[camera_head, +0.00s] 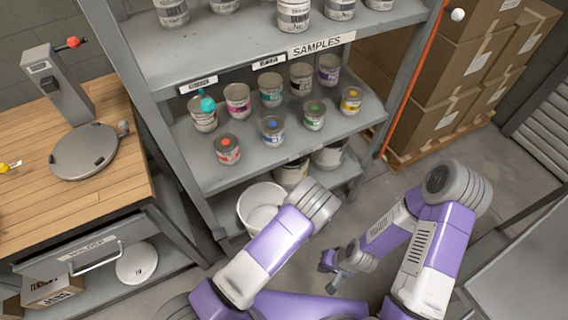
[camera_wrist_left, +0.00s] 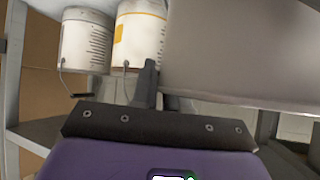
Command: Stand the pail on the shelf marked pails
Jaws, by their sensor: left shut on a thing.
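The white pail (camera_head: 262,207) is upright in the head view, at the left front of the rack's lowest shelf (camera_head: 342,181). Its open top faces up. In the left wrist view a large pale curved wall (camera_wrist_left: 240,50), seemingly this pail, fills the right side. One dark finger of my left gripper (camera_wrist_left: 150,85) shows against it; the gripper is shut on the pail. In the head view my left forearm hides that gripper. My right gripper (camera_head: 327,272) is above the floor, empty, with its fingers apart. I cannot read a pails label.
Two pails, a left one (camera_head: 291,174) and a right one (camera_head: 329,154), stand deeper on the lowest shelf. Several paint cans cover the middle shelf (camera_head: 225,175) above. A wooden bench (camera_head: 50,190) stands left, cardboard boxes (camera_head: 440,65) behind right.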

